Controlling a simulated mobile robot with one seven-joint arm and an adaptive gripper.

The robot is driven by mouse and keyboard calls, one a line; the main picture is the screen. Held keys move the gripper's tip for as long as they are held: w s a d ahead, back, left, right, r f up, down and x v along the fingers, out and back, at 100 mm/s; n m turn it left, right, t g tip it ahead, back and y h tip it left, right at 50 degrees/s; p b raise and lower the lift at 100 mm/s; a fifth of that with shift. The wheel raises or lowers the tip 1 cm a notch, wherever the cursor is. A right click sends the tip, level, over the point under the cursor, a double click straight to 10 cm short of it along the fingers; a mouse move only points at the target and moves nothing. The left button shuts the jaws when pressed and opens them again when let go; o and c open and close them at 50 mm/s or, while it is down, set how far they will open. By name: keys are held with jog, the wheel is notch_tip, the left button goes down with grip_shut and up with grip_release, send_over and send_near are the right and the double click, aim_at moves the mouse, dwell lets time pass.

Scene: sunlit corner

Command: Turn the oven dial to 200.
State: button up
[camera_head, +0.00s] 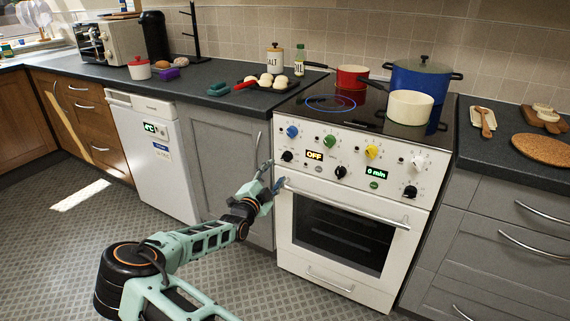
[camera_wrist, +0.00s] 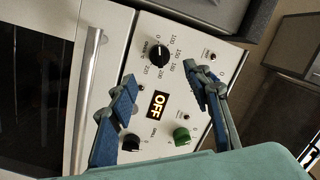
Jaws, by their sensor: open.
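The oven dial (camera_wrist: 159,55) is a black round knob on the white oven's control panel, ringed by printed numbers. My gripper (camera_head: 271,176) is open and empty, in front of the panel's left end in the head view. In the wrist view my gripper (camera_wrist: 160,75) has its blue fingertips spread on both sides of the dial's line, with the dial visible between and beyond them.
The oven door handle (camera_head: 345,203) sticks out below. Pans stand on the hob (camera_head: 325,103).

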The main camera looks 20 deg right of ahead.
aim_at(285, 159)
jog(key=b+x, duration=0.2)
jog(key=x, duration=0.7)
jog(key=shift+w+d, duration=0.1)
jog(key=c, duration=1.2)
jog(key=shift+o, duration=0.2)
